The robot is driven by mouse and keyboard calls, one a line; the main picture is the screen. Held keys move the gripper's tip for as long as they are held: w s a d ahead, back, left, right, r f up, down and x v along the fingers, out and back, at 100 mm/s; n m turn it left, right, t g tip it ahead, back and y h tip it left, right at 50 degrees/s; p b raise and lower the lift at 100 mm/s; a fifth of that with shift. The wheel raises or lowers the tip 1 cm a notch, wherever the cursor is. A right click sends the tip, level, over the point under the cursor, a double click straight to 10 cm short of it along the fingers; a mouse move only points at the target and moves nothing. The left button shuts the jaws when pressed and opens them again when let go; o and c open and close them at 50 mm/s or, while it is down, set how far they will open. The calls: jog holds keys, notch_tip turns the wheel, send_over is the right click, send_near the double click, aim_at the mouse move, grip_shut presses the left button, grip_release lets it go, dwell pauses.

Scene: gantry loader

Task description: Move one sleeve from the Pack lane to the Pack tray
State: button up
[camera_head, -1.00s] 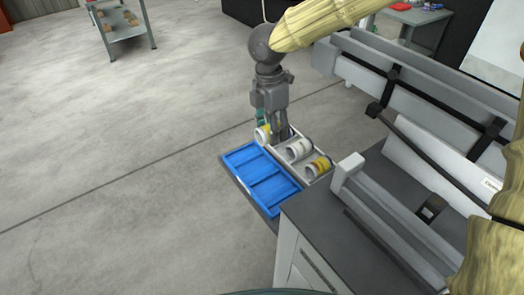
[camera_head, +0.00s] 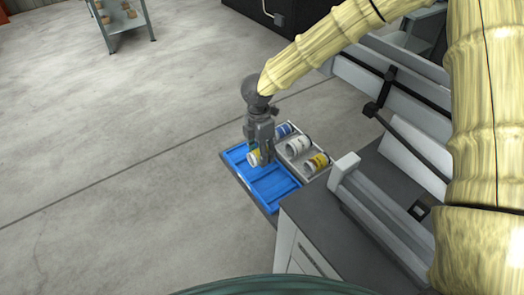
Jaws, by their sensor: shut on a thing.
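My gripper (camera_head: 262,154) is shut on a white sleeve with a yellow band (camera_head: 254,156) and holds it over the far part of the blue tray (camera_head: 274,190). I cannot tell whether the sleeve touches the tray. The blue tray has dividers and shows no other sleeve in it. Beside it on the right is a pale lane (camera_head: 316,175) with a blue-and-white sleeve (camera_head: 283,131) at the far end, a white sleeve (camera_head: 298,146) in the middle and a yellow-banded sleeve (camera_head: 317,163) at the near end. No label on the tray or lane is readable.
A dark-topped cabinet (camera_head: 318,220) stands just nearer than the tray. Grey gantry rails (camera_head: 385,228) rise to the right. A shelf cart (camera_head: 124,18) with several brown items stands far left. The floor left of the tray is clear.

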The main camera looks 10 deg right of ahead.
jog(key=shift+f+b, duration=1.95)
jog(key=shift+f, duration=0.7)
jog(key=o, duration=1.4)
jog(key=shift+c, duration=0.2)
jog(key=shift+r, duration=0.15)
jog(key=r, duration=0.8)
jog(key=w+r, duration=0.1)
jog(key=r, duration=0.2)
jog(key=shift+a+r, duration=0.15)
jog(key=shift+r, duration=0.25)
notch_tip(320, 180, up, 6)
jog(key=p, duration=0.5)
